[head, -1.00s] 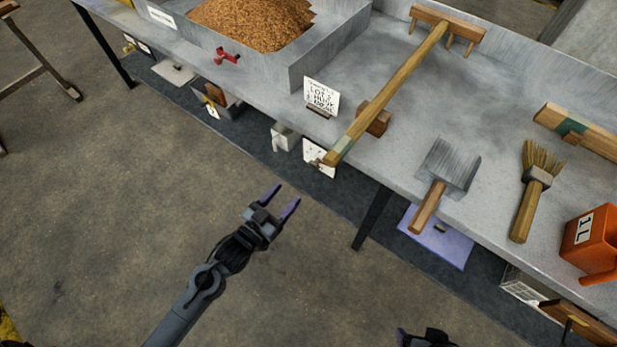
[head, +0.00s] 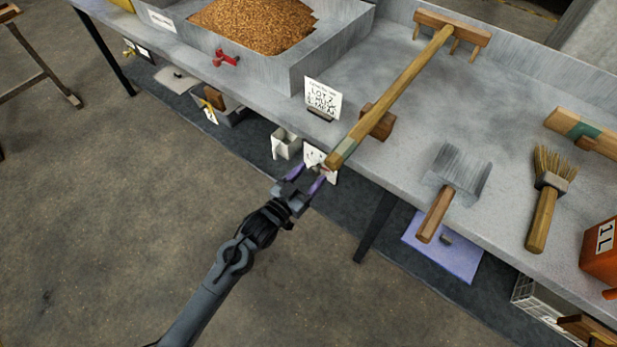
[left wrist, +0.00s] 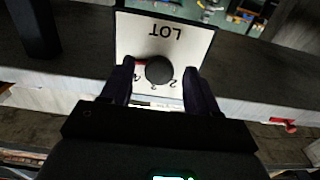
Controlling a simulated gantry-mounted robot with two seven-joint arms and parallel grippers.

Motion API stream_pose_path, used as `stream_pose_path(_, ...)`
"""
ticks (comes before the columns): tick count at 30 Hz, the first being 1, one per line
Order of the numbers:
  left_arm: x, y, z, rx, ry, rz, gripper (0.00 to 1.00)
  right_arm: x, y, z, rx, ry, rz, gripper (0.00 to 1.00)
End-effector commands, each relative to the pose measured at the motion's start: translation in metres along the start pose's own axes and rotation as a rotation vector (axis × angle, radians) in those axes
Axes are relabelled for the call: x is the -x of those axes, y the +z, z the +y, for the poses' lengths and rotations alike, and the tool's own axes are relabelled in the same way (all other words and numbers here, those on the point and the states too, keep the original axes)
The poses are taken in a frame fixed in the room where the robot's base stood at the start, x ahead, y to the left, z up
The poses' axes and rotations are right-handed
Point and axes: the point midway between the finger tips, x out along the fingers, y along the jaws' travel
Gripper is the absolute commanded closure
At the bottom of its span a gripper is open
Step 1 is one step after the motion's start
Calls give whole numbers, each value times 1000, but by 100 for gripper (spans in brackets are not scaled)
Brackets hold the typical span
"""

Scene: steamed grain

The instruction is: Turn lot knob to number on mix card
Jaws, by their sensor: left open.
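The mix card (head: 322,98) stands upright in a small holder on the bench edge; its text reads "LOT 2" or similar, with smaller lines I cannot read surely. The lot panel (head: 331,172) is a white plate below the bench edge, partly covered by the rake handle and my gripper. In the left wrist view the panel (left wrist: 188,38) shows upside down with "LOT", some numbers and a round dark lot knob (left wrist: 159,70). My left gripper (head: 307,176) is open, its purple fingers on either side of the knob; contact is unclear. My right gripper is out of view.
A wooden rake (head: 395,92) lies across the bench, its handle end over the edge near the panel. A dustpan-like scoop (head: 456,178), a brush (head: 546,200) and an orange jug (head: 602,255) are at right. A grain tray (head: 310,62) with a red valve (head: 226,59) is at upper left.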

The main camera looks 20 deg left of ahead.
Motion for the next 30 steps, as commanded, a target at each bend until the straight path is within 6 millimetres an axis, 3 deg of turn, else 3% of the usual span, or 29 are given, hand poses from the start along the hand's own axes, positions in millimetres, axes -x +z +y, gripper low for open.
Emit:
stream_pose_path(6, 0, 0, 0, 0, 0, 0, 43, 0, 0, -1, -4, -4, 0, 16)
stream_pose_path(16, 0, 0, 0, 0, 0, 0, 94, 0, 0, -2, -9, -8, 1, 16)
stream_pose_path(23, 0, -2, 0, 18, 0, -1, 95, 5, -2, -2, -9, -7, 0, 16)
stream_pose_path(30, 0, -5, 0, 123, -1, -3, 95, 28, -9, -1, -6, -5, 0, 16)
